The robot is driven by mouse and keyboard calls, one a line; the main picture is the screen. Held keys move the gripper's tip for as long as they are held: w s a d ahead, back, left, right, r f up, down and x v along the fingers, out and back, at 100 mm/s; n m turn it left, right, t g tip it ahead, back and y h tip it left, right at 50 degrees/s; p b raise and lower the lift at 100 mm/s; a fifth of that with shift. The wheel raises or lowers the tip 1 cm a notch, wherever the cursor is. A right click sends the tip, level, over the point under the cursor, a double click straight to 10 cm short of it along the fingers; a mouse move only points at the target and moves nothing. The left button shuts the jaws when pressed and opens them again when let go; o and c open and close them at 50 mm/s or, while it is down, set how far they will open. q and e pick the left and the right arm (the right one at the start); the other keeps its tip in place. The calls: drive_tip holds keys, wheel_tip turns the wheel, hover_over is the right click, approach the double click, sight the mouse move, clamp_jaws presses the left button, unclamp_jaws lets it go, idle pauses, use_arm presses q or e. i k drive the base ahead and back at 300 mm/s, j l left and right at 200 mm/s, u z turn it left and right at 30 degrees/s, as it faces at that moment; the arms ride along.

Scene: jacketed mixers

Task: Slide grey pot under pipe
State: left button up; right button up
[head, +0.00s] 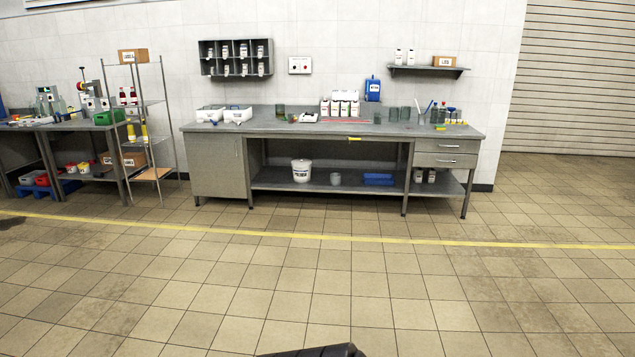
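A small grey pot-like container (336,179) stands on the lower shelf of the workbench, right of a white labelled bucket (302,171). I cannot tell whether it is the task's grey pot. No pipe can be made out in the head view. Neither of my grippers is in view. Only a dark part of my own body shows at the bottom edge.
The grey workbench (284,126) stands against the tiled wall, with bottles and white trays on top. A wire rack (152,175) and a second bench are at the left. A roller shutter (575,75) is at the right. The tiled floor in front is clear.

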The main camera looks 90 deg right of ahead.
sight(335, 179)
drive_tip(key=z, duration=2.95)
drive_tip(key=i+z, duration=0.2)
drive_tip(key=i, duration=6.15)
